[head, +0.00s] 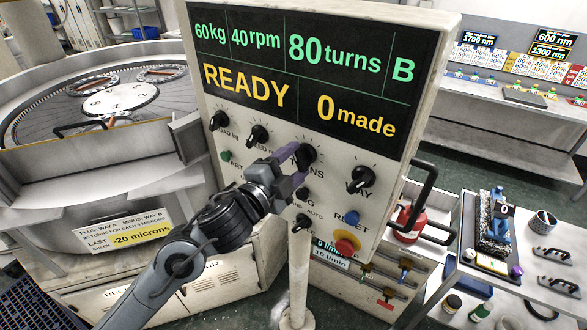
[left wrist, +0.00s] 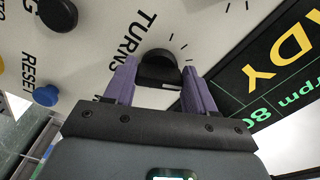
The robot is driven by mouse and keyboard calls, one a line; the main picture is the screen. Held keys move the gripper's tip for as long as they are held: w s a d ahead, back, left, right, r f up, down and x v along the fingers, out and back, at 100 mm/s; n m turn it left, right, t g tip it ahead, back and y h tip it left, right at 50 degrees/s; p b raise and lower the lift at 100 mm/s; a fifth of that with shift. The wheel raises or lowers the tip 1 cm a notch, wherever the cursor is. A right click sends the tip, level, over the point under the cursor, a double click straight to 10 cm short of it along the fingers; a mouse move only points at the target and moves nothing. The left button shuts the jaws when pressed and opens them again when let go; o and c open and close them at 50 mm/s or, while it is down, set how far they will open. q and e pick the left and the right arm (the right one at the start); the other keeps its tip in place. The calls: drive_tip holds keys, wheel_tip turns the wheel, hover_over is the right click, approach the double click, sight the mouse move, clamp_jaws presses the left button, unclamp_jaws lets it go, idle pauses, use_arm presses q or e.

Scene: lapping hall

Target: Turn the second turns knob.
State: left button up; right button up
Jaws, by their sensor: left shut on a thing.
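The black TURNS knob (head: 307,154) is on the pale control panel (head: 330,215), third from the left in the upper knob row. My left gripper (head: 290,163) reaches it from below left, with its purple fingers at the knob. In the left wrist view the knob (left wrist: 158,66) sits between the two fingers (left wrist: 160,74), beside the word TURNS, and the gripper is shut on it. The fingers hide part of the knob and its label in the head view. The display (head: 310,70) reads 60 kg, 40 rpm, 80 turns, B, READY and 0 made. My right gripper is not in view.
Other black knobs sit close by: LOAD (head: 219,120), SPEED (head: 257,135) and WAY (head: 361,177). Below are a blue reset button (head: 351,217) and a red-topped stop button (head: 346,244). A lapping machine (head: 100,100) stands left, a loaded cart (head: 470,265) right.

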use_arm(q)
drive_tip(key=shift+m+b, duration=0.4)
drive_tip(key=shift+m, duration=0.4)
drive_tip(key=o, duration=1)
drive_tip(key=shift+o, duration=0.2)
drive_tip(key=shift+s+a, duration=0.1)
drive_tip(key=shift+a, duration=0.05)
drive_tip(key=b+v, duration=0.1)
drive_tip(key=v, duration=0.9)
drive_tip(key=shift+s+a, duration=0.2)
drive_tip(key=shift+s, duration=0.05)
